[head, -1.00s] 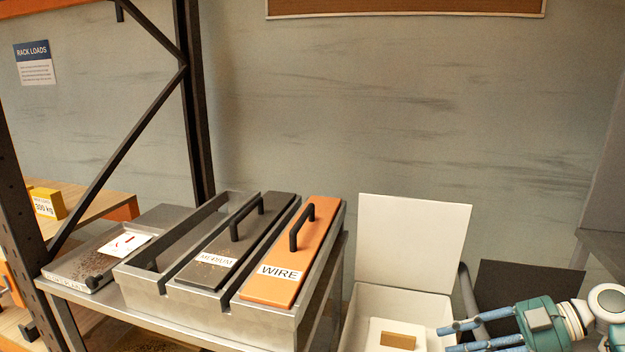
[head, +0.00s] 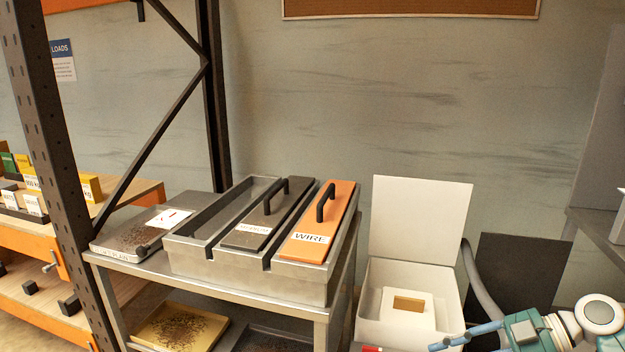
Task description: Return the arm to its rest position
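One gripper shows at the lower right in the head view, teal with light-blue fingers; its arm comes in from the right, so it is my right gripper (head: 462,342). Its fingers are spread apart, with nothing visible between them, and the lower finger is partly cut off by the frame edge. It is in front of the open white box (head: 455,312). My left gripper and arm are not in view.
A metal cart (head: 318,312) holds a steel holder with a grey MEDIUM block (head: 262,222), an orange WIRE block (head: 325,222) and an empty slot. A grey tray (head: 125,238) lies left of it. A rack post (head: 60,180) stands left.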

